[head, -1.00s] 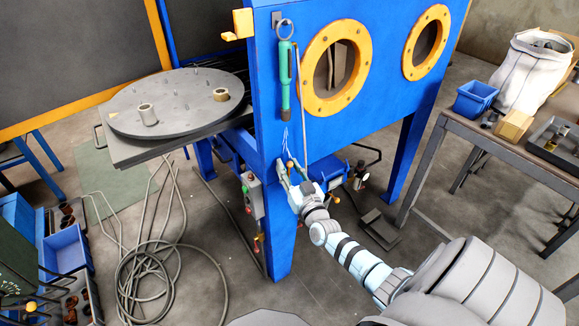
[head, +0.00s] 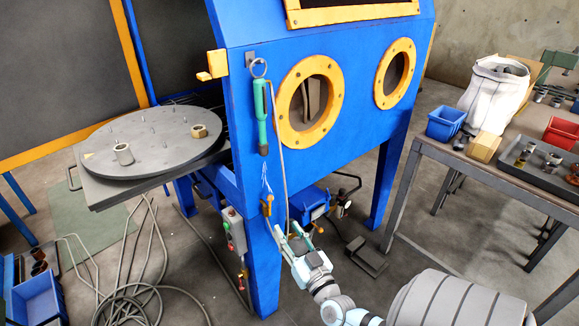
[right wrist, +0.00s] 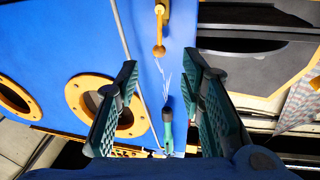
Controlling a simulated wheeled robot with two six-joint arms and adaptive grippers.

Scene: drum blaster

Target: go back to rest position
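My right gripper (head: 290,236) is in front of the lower front corner of the blue cabinet (head: 235,110). In the right wrist view its two fingers (right wrist: 160,62) stand wide apart with nothing between them. Beyond them are the blue panel, an orange lever (right wrist: 159,50) and the green-handled tool (right wrist: 168,128). In the head view the green-handled tool (head: 261,115) hangs on the cabinet front, and the orange lever (head: 267,207) is up and left of my gripper. My left gripper is not in view.
A round turntable (head: 160,155) with two metal parts stands left of the cabinet. A table (head: 470,165) with a blue bin (head: 446,123), a white sack (head: 494,95) and a tray stands right. Hoses (head: 135,290) lie on the floor at lower left.

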